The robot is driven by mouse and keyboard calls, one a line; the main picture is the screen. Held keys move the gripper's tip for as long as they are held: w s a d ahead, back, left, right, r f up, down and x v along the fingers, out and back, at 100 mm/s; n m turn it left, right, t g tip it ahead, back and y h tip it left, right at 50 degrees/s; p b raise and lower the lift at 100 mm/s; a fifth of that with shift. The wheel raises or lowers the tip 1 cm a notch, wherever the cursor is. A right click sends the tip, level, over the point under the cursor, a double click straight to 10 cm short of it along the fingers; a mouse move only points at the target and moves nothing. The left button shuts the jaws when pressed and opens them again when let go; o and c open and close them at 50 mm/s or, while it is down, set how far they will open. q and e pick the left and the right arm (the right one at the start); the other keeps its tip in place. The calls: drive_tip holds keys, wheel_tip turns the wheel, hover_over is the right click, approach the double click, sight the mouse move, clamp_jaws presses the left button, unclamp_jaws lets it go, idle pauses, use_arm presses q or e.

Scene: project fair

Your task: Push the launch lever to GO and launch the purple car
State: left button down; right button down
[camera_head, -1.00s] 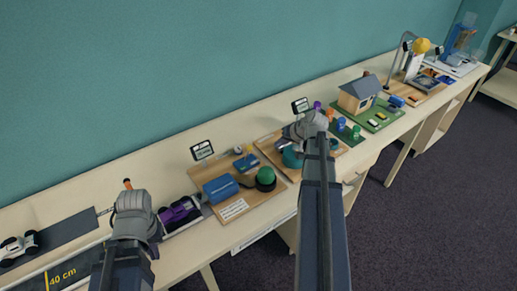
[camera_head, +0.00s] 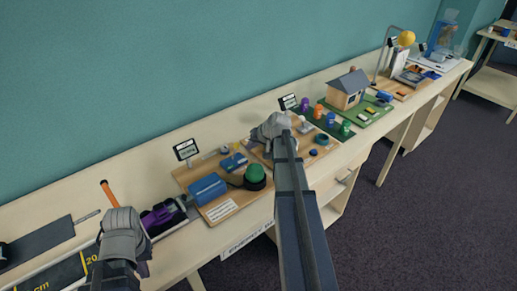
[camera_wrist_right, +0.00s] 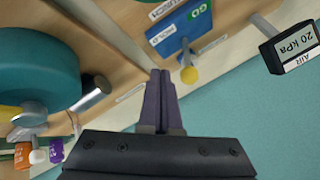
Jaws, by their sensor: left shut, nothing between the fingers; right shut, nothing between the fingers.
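The launch lever (camera_wrist_right: 189,75) has a yellow knob and stands on a blue plate (camera_wrist_right: 174,40) with HOLD and GO labels in the right wrist view. I see it nearly end-on, so its setting is unclear. The plate also shows in the head view (camera_head: 233,162). My right gripper (camera_wrist_right: 160,74) is shut and empty, its tips just beside the plate, with no clear contact. In the head view the right gripper (camera_head: 268,130) hides its own fingertips. The purple car (camera_head: 158,216) sits on the track, partly hidden by my left gripper (camera_head: 122,228), which is shut and empty.
A small sign (camera_head: 186,150) stands behind, reading 20 kPa AIR in the wrist view. An orange rod (camera_head: 109,193) rises near the left gripper. A model house (camera_head: 348,90) stands farther right.

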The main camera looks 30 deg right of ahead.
use_arm(q)
drive_tip(key=shift+r, duration=0.2)
use_arm(e)
drive_tip(key=shift+w+a+r, duration=0.25)
drive_tip(key=shift+w+a, duration=0.35)
drive_tip(key=shift+a, duration=0.1)
drive_tip(key=shift+a, duration=0.1)
